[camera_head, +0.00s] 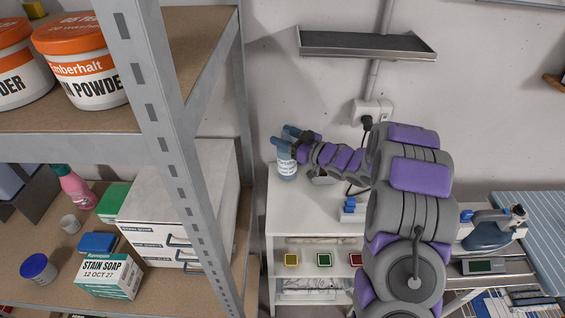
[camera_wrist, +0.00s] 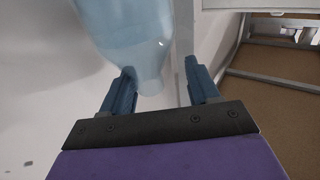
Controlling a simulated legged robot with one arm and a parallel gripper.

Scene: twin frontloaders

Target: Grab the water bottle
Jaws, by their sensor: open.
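The water bottle (camera_head: 287,168) is clear blue with a pale label and stands on top of a white cabinet (camera_head: 320,216) by the wall. In the wrist view the bottle (camera_wrist: 130,40) fills the upper left, its narrower end reaching down between the fingertips. My gripper (camera_head: 291,133) is at the bottle's upper part in the head view. In the wrist view my gripper (camera_wrist: 160,85) is open, with one blue finger on each side of the bottle's end. The left finger is close to the bottle, and a gap shows at the right finger. I cannot tell whether they touch.
A metal rack post (camera_head: 165,130) and shelves with tubs and boxes stand on the left. A wall shelf (camera_head: 367,43) hangs above, and a power socket (camera_head: 372,112) is behind my arm. Small blue items (camera_head: 349,208) sit on the cabinet.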

